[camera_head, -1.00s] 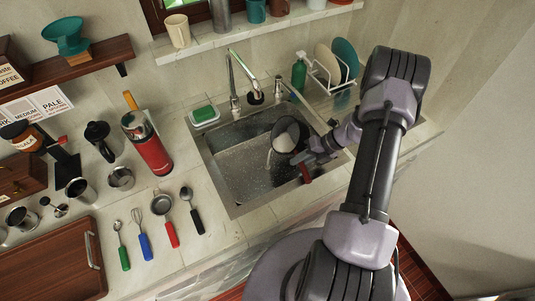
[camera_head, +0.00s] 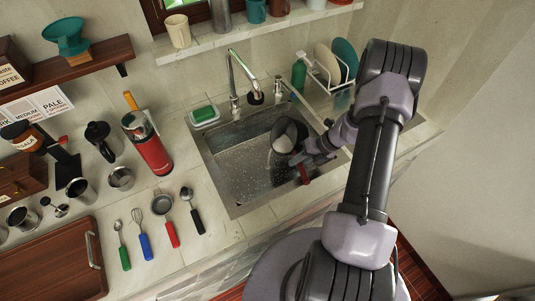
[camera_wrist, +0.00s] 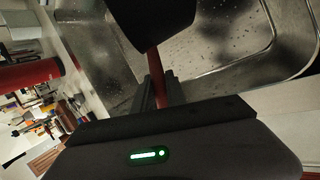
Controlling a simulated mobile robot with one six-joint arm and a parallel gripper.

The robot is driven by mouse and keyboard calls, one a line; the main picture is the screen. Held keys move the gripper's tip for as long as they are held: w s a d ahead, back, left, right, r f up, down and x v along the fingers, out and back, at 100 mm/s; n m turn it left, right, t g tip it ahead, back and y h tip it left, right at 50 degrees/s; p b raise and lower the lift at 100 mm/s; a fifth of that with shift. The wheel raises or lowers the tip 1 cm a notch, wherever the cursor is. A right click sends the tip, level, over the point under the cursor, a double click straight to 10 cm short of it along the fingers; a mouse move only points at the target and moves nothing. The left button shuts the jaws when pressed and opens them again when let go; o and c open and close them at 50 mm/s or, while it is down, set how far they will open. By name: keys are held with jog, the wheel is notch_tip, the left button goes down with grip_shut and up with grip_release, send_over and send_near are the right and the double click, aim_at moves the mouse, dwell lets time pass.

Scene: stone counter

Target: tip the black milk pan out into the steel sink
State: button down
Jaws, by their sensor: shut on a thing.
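The black milk pan (camera_head: 302,131) is over the right part of the steel sink (camera_head: 229,183), tipped on its side with its mouth facing left. Its pale inside shows in the head view, and a thin whitish streak hangs below its left rim. My gripper (camera_head: 306,159) is shut on the pan's red handle, whose end sticks out below the jaws. In the wrist view, the dark pan body (camera_wrist: 155,22) is beyond my gripper (camera_wrist: 157,92), with the red handle between the fingers. The wrist view hides the pan's mouth.
The tap (camera_head: 238,75) stands behind the sink. A green sponge (camera_head: 204,114) is at its back left, a green bottle (camera_head: 299,71) and dish rack (camera_head: 322,72) at its back right.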

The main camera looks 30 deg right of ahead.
jog(key=shift+a+r+h, duration=0.25)
jog(key=shift+a+h, duration=0.1)
jog(key=shift+h, duration=0.35)
dwell(0.5)
jog(key=shift+a+r+h+b, duration=0.2)
jog(key=shift+a+h+b, duration=0.3)
jog(key=shift+h+b, duration=0.55)
dwell(0.4)
jog(key=shift+w+a+r+n+g+h+b, duration=0.15)
jog(key=shift+a+h+b, duration=0.4)
jog(key=shift+b, duration=0.35)
jog(key=shift+w+a+r+n+g+h+b, duration=0.15)
jog(key=shift+a+h+b, duration=0.25)
jog(key=shift+a+b, duration=0.4)
